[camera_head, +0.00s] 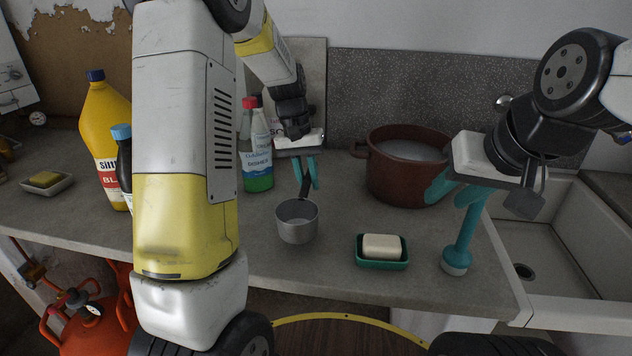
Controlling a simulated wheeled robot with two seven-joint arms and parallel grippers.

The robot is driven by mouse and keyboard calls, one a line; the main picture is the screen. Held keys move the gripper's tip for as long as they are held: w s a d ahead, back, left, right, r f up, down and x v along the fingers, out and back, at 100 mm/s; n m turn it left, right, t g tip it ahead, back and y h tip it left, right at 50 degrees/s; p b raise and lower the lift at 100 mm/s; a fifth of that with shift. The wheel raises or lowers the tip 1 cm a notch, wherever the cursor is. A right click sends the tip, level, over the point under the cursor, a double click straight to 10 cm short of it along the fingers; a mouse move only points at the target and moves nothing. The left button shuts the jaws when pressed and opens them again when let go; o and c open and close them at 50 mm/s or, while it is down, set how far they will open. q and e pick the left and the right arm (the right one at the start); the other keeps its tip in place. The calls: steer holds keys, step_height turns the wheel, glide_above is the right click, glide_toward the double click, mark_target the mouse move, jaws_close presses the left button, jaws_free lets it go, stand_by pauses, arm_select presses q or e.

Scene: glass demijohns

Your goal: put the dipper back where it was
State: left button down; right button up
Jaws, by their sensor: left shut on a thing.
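The dipper (297,224) is a small grey metal cup with a dark handle rising from its back rim. My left gripper (308,182) has its teal fingers shut on the handle, above the cup. The cup is upright over the middle of the counter; I cannot tell whether its bottom touches. My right gripper (455,192) is on the right, its teal fingers apart, above a teal brush-like tool (457,258) with a pale bottom. The tool's upper end overlaps one finger in the view.
A brown pot (385,182) with greyish liquid stands behind, right of the dipper. A green soap dish (382,262) with soap is at the front. A green bottle (257,165) and yellow bottle (100,125) stand left. A sink (560,270) is right. My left arm hides part of the counter.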

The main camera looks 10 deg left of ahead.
mark_target(308, 190)
arm_select(q)
steer(key=shift+w+a, duration=0.1)
steer(key=shift+w, duration=0.15)
steer(key=shift+f, duration=1.8)
steer(key=shift+f, duration=0.15)
steer(key=c, duration=1.3)
jaws_free()
